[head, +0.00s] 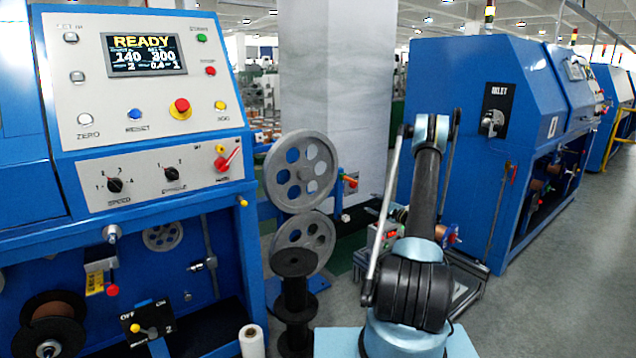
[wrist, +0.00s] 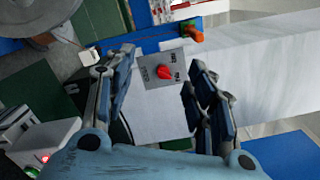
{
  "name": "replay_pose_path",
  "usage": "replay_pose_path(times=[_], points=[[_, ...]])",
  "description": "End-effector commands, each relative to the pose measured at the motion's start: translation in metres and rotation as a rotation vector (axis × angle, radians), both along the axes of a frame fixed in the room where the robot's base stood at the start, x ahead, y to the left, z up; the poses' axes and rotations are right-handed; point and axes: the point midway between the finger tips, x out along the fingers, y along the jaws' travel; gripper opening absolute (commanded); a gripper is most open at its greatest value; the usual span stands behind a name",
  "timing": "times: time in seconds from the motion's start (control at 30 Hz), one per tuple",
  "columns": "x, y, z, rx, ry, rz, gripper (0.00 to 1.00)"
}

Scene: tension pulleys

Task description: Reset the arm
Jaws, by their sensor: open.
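My gripper (wrist: 160,68) shows in the wrist view with its two blue fingers spread apart and nothing held between them. Beyond the gap is a grey plate with a red knob (wrist: 163,72), and I cannot tell how far the fingertips are from it. In the head view my arm (head: 425,190) stands upright right of centre. My gripper cannot be made out clearly there.
A blue control cabinet with a READY display (head: 146,54) stands at left. Grey pulley wheels (head: 301,170) and a black spool (head: 294,290) stand left of my arm, before a pale pillar (head: 335,80). Another blue machine (head: 480,110) is at right. Floor (head: 590,270) is clear at far right.

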Motion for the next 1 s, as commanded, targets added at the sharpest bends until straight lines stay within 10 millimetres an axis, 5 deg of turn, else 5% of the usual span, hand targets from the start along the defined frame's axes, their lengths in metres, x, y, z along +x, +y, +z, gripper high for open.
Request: replay_pose_path(times=[0.47, 1.0], points=[[-0.022, 0.045, 0.074, -0.214, 0.029, 0.085, 0.5], [-0.097, 0.099, 0.155, -0.523, 0.066, 0.218, 0.5]])
